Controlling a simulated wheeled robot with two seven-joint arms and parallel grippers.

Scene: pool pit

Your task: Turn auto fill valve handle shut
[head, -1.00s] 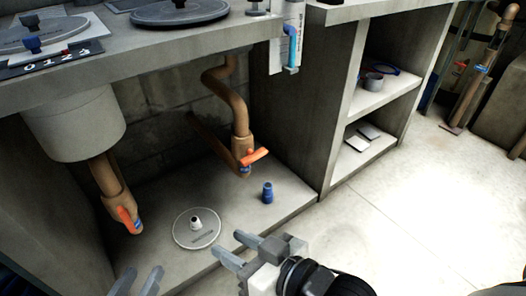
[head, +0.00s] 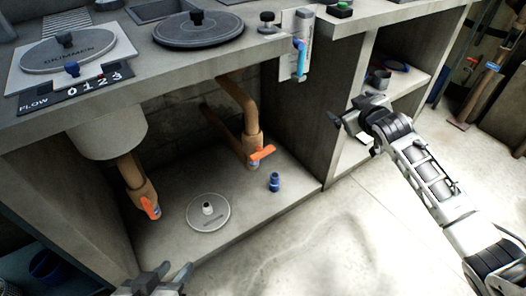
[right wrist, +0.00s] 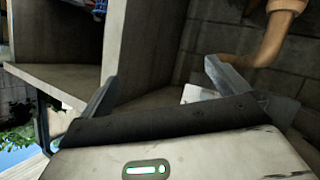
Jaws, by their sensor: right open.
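An orange valve handle (head: 262,153) sits on a brown pipe (head: 251,120) in the middle of the open bay under the counter. A second orange handle (head: 150,207) is on the pipe at left. A blue handle (head: 300,57) hangs on a white panel at the counter's front edge. I cannot read which one is the auto fill valve. My right gripper (head: 352,132) is open and empty, in front of the right-hand shelves, apart from all handles. Its spread fingers show in the right wrist view (right wrist: 160,90). My left gripper (head: 174,272) is open and empty at the bottom edge.
A round grey lid (head: 222,217) and a small blue fitting (head: 274,182) are on the bay floor. Shelves (head: 405,80) stand at right. The floor in front is clear.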

